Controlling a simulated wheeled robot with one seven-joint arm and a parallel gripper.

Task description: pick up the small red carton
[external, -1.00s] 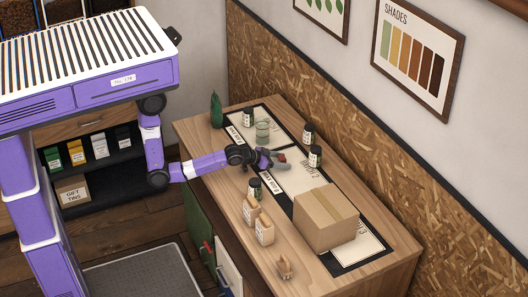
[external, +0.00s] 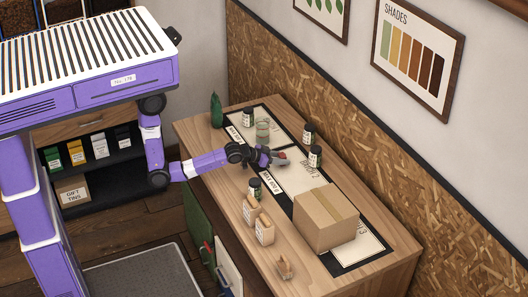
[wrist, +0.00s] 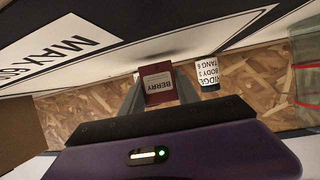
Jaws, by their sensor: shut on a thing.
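The small red carton (wrist: 159,82) has a dark red body and a white label reading BERRY. In the wrist view it sits between the two fingers of my gripper (wrist: 160,96), which is shut on it. In the external view my gripper (external: 279,160) is over the middle section of the dark-edged mat (external: 309,178) on the wooden table. There the carton is small and mostly hidden by the fingers. I cannot tell for sure how far it is above the mat.
Dark jars with white labels (external: 315,156) (external: 309,133) stand just right of my gripper. A glass (external: 262,132) stands behind it. A dark green bottle (external: 216,111) stands at the far left.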

